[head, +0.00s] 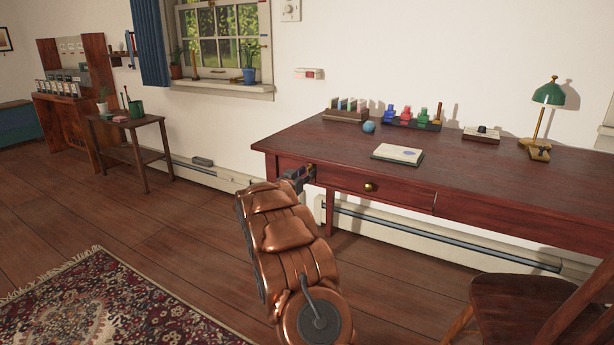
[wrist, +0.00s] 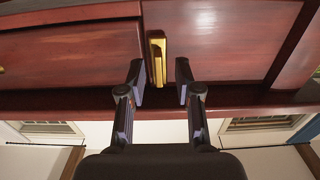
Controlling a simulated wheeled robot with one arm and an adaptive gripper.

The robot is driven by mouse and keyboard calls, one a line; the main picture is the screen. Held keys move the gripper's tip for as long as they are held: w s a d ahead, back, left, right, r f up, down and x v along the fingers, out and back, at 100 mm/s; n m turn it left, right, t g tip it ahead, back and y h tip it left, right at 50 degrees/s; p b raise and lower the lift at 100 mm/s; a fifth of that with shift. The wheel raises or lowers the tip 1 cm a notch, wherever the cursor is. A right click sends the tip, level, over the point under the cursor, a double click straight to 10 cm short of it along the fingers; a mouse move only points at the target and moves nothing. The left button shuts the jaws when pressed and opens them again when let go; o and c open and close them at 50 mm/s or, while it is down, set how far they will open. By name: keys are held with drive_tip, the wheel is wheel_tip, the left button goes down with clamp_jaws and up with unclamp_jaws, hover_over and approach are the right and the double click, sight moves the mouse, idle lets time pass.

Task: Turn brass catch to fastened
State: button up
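The brass catch (wrist: 157,60) is a narrow gold bar on a small plate on the front of the red-brown desk (head: 400,150). In the wrist view its long side runs nearly up and down. My gripper (wrist: 160,82) is open, with one dark finger on each side of the catch's line. The catch lies nearer the left finger, and I see no clear contact. In the head view my gripper (head: 306,174) is at the desk's left front, beside the drawer (head: 385,190), and mostly hides the catch.
The drawer has a round brass knob (head: 369,187). A notepad (head: 398,153), a blue ball (head: 369,127) and a green lamp (head: 548,95) stand on the desk. A wooden chair (head: 530,310) is at the lower right. Open floor and a patterned rug (head: 110,305) are at the left.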

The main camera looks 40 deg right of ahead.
drive_tip(key=shift+d, duration=0.2)
drive_tip(key=shift+c, duration=0.3)
clamp_jaws()
